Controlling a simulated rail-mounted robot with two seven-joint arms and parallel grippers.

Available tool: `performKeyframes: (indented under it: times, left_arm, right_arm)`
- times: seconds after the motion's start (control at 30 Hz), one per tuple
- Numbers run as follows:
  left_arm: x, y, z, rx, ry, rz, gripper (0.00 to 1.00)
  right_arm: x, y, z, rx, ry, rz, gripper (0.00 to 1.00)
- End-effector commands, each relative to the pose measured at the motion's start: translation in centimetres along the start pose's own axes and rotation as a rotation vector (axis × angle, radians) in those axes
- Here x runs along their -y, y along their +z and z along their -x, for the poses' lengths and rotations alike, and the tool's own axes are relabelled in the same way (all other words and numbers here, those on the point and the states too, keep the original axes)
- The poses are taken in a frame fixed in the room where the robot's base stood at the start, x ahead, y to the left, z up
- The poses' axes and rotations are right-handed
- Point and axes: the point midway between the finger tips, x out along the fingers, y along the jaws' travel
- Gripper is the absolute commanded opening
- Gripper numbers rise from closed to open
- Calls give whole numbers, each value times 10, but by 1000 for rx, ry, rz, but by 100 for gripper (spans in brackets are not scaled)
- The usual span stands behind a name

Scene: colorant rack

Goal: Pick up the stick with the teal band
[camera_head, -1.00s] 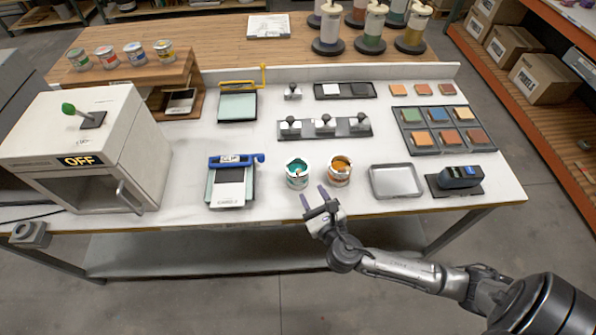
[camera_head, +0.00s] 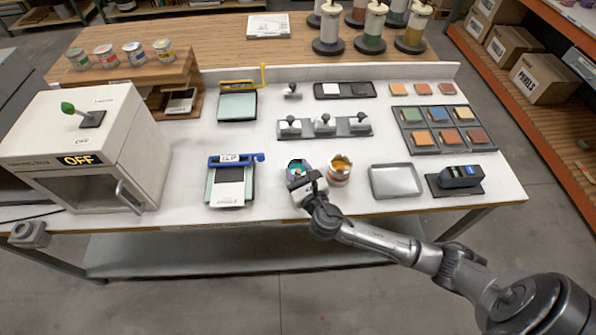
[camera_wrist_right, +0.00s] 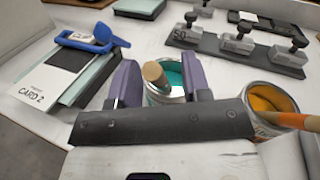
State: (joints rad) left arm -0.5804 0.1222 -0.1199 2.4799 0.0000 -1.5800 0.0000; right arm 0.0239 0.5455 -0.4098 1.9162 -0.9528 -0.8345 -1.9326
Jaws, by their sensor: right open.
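In the right wrist view, the round wooden end of a stick (camera_wrist_right: 157,76) rises from the teal paint can (camera_wrist_right: 173,72), between my two purple fingers. I cannot make out a band on this stick. My right gripper (camera_wrist_right: 160,82) is open around the stick, one finger on each side. In the head view, my right gripper (camera_head: 302,174) is over the front of the teal can (camera_head: 293,168) and hides most of it. A second stick (camera_wrist_right: 279,117) leans in the orange paint can (camera_wrist_right: 268,98), just right of the gripper. My left gripper is not in view.
The orange can (camera_head: 339,171) stands close on the right. A clip board (camera_head: 230,188) lies to the left, and a metal tray (camera_head: 395,181) to the right. Stamps on a dark rack (camera_head: 323,127) stand behind. The table's front edge is below the gripper.

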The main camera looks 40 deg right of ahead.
Motion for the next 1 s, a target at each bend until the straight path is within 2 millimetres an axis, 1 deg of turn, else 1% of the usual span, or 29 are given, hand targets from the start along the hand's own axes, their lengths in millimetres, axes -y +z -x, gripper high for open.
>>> performKeyframes:
  times: [0.17,0.63,0.93,1.0]
  left_arm:
    - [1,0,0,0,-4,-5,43]
    - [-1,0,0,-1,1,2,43]
    - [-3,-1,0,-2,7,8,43]
    - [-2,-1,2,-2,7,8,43]
  right_arm:
    - [0,0,0,0,0,0,44]
    - [0,0,0,0,0,0,0]
    - [0,0,0,0,0,0,0]
    - [1,4,0,1,0,-1,0]
